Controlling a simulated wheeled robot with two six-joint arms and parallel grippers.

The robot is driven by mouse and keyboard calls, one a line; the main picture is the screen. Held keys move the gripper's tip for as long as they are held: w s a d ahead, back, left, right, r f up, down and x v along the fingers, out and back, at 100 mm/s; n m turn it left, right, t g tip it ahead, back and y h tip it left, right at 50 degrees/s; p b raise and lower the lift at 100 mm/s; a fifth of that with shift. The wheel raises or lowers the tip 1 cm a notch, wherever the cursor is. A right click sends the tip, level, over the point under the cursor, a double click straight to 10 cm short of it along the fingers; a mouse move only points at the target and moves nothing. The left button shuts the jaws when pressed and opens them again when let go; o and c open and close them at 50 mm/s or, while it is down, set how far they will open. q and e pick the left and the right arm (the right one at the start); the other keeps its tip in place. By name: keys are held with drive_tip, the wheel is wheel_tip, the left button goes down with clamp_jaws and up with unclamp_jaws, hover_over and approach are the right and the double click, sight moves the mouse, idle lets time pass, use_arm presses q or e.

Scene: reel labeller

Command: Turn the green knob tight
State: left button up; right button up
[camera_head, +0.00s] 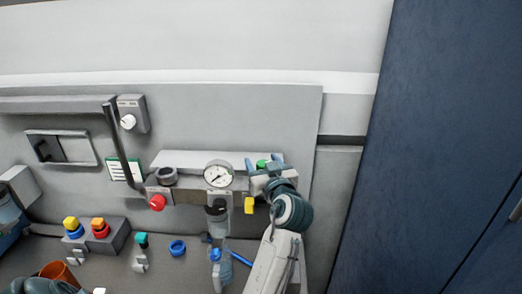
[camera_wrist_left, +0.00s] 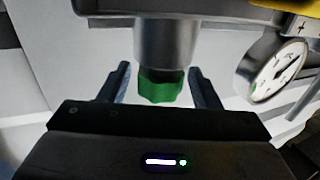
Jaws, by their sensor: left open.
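The green knob (camera_head: 261,164) sits on the right end of the grey panel unit, right of the gauge. In the left wrist view the knob (camera_wrist_left: 160,88) is a fluted green cap under a grey cylinder. My left gripper (camera_head: 263,161) is open at the knob, partly covering it in the head view. In the wrist view the left gripper's fingers (camera_wrist_left: 159,72) stand on either side of the knob, with a visible gap on each side. My right gripper cannot be made out.
A round white gauge (camera_head: 218,174) is left of the knob, and a yellow part (camera_head: 249,205) hangs just below. A red button (camera_head: 157,202) and a black lever (camera_head: 121,147) are further left. A blue ring (camera_head: 177,247) lies on the grey bench. A dark blue cabinet (camera_head: 440,130) stands at right.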

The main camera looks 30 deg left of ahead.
use_arm(q)
drive_tip(key=shift+w+a, duration=0.15)
drive_tip(key=shift+a, duration=0.1)
drive_tip(key=shift+s+d+r, duration=0.2)
drive_tip(key=shift+s+d, duration=0.05)
drive_tip(key=shift+d, duration=0.2)
drive_tip(key=shift+c, duration=0.3)
drive_tip(key=shift+s+d+r, duration=0.1)
drive_tip(key=shift+d, duration=0.05)
drive_tip(key=c, duration=0.9)
drive_tip(key=shift+m+t+h, duration=0.7)
drive_tip(key=shift+t, duration=0.1)
drive_tip(key=m+t+h, duration=0.1)
drive_tip(key=m+h, duration=0.1)
drive_tip(key=h, duration=0.1)
drive_tip(key=m+t+h, duration=0.2)
drive_tip(key=shift+t+h, duration=0.3)
drive_tip(key=shift+h, duration=0.1)
drive_tip(key=shift+m+t+h, duration=0.4)
drive_tip(key=shift+m+h, duration=0.7)
drive_tip(key=shift+h, duration=0.1)
use_arm(e)
drive_tip(key=shift+s+d+f, duration=0.1)
drive_tip(key=shift+s+d, duration=0.15)
drive_tip(key=shift+d, duration=0.1)
use_arm(q)
drive_tip(key=shift+h, duration=0.3)
